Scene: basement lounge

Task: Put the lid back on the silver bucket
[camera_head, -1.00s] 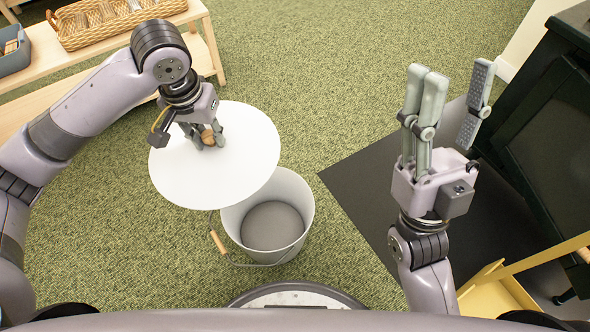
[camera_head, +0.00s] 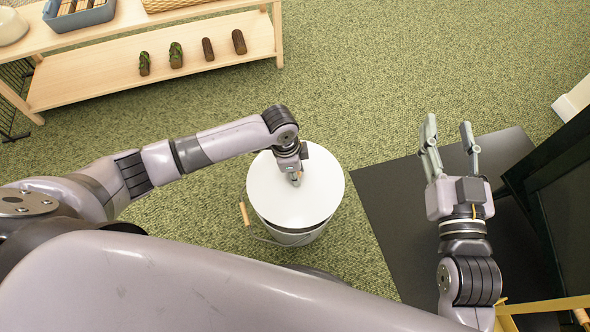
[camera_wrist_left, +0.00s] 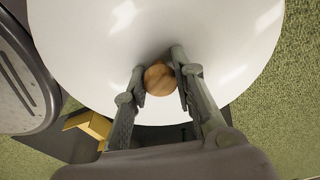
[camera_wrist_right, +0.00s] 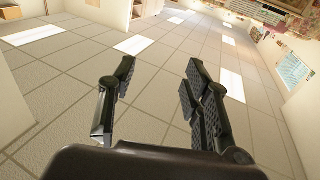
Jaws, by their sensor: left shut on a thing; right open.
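The round white lid (camera_head: 312,194) lies over the top of the silver bucket (camera_head: 290,238) in the head view. It looks level and roughly centred on the bucket; whether it touches the rim all round I cannot tell. My left gripper (camera_head: 295,180) is above the lid, shut on its wooden knob. In the left wrist view the knob (camera_wrist_left: 159,79) is between the two fingers, with the lid (camera_wrist_left: 100,50) filling the view behind. The bucket's opening is hidden. My right gripper (camera_head: 448,140) is open and empty, held over the dark mat to the right.
The bucket's wooden handle grip (camera_head: 245,213) hangs at its left side. A dark mat (camera_head: 400,215) and a black cabinet (camera_head: 560,180) are at the right. A low wooden shelf (camera_head: 110,80) stands at the back left. Green carpet is clear between shelf and bucket.

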